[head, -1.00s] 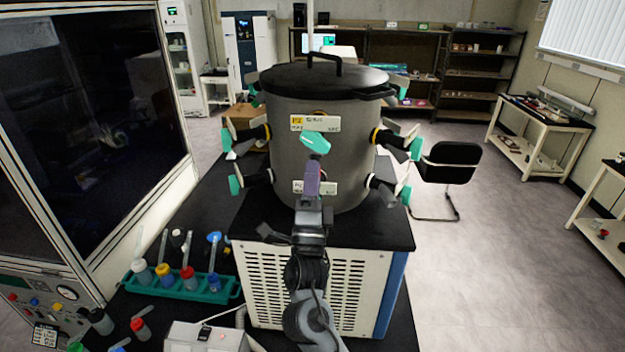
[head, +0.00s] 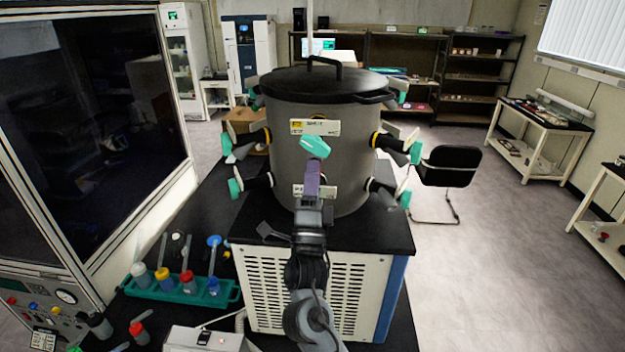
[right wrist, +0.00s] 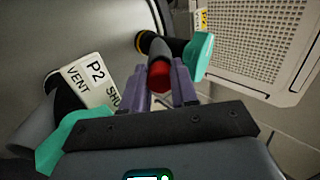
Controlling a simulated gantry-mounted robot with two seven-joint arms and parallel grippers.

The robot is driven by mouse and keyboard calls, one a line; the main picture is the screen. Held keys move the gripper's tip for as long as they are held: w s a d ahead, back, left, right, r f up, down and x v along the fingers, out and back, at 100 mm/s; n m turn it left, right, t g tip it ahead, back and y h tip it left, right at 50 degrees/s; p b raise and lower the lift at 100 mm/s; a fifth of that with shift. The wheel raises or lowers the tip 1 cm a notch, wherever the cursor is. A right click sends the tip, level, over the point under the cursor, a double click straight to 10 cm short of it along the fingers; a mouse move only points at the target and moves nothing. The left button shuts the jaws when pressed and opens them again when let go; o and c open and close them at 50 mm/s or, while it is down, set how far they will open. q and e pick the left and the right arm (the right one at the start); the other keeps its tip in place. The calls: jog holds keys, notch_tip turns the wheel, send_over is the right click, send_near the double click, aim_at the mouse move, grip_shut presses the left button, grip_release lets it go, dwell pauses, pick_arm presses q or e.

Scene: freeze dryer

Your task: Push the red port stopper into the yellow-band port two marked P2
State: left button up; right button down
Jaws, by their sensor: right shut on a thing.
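The red stopper (right wrist: 159,76) sits between the purple fingertips of my right gripper (right wrist: 160,88), which is shut on it. A grey cylinder extends beyond its red end; whether that is the stopper or the port tube I cannot tell. A dark collar with a pale yellowish band (right wrist: 148,41) and a teal handle (right wrist: 197,54) lie just beyond. In the head view my right gripper (head: 312,178) is in front of the grey drum (head: 290,155), hiding the port there. My left gripper is not in view.
More ports with teal handles stick out on the drum's left (head: 232,146) and right (head: 405,150). The drum stands on a black-topped white cabinet (head: 270,285). A teal rack (head: 150,292) of capped bottles is at lower left.

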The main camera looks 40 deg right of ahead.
jog(key=c, duration=1)
grip_release()
jog(key=shift+d+r, duration=0.15)
jog(key=shift+o, duration=1.1)
jog(key=shift+w, duration=0.1)
jog(key=shift+f, duration=0.2)
jog(key=shift+f, duration=0.1)
jog(key=shift+f, duration=0.2)
jog(key=b+v, duration=0.4)
jog(key=v, duration=0.6)
jog(key=shift+s+a+r+b, duration=0.25)
jog(key=shift+s+a+b, duration=0.05)
jog(key=shift+b, duration=0.1)
